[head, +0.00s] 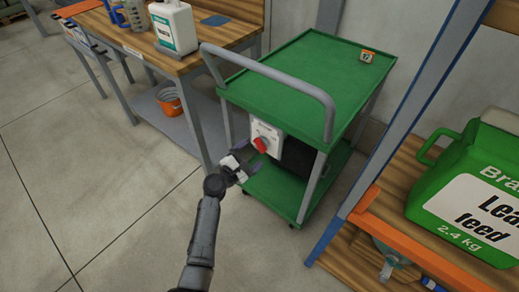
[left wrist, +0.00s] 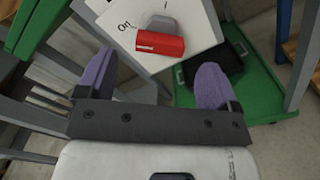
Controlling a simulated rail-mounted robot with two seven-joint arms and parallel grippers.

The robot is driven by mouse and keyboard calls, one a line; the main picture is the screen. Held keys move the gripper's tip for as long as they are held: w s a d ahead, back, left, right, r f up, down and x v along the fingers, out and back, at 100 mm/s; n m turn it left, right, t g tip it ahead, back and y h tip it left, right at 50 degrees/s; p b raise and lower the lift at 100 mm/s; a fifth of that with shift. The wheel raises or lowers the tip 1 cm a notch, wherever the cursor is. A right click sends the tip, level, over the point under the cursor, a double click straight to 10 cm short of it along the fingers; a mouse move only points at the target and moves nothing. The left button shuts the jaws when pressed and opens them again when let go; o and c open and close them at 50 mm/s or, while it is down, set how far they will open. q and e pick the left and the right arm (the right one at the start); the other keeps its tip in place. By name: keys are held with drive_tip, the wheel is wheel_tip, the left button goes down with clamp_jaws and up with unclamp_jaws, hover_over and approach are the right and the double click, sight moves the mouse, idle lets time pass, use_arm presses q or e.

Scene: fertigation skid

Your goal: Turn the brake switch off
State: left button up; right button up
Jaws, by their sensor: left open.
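The brake switch is a red handle (head: 261,145) on a pale plate (head: 268,134) fixed to the green cart (head: 290,85). In the left wrist view the red handle (left wrist: 160,44) lies beyond the fingertips, with "On" printed on the plate (left wrist: 126,25) to its left. My left gripper (head: 246,160) is in front of the plate, just below and left of the handle. Its purple fingers (left wrist: 154,80) are open with nothing between them. The handle appears apart from the fingers. My right gripper is not in view.
A wooden workbench (head: 214,45) with a white bottle (head: 175,28) stands at the left, an orange bucket (head: 170,103) below it. A shelf at the right holds a green "Leaf feed" container (head: 475,190). The cart's grey handle (head: 275,73) arches above the switch. Floor at left is clear.

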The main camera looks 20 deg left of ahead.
sight(258, 147)
use_arm(q)
drive_tip(key=b+x, duration=0.1)
drive_tip(key=x, duration=0.2)
drive_tip(key=shift+w+d+f, duration=0.1)
drive_tip(key=shift+w+f, duration=0.05)
drive_tip(key=shift+w, duration=0.25)
drive_tip(key=shift+b+x, duration=0.55)
drive_tip(key=shift+x, duration=0.35)
drive_tip(key=c, duration=0.9)
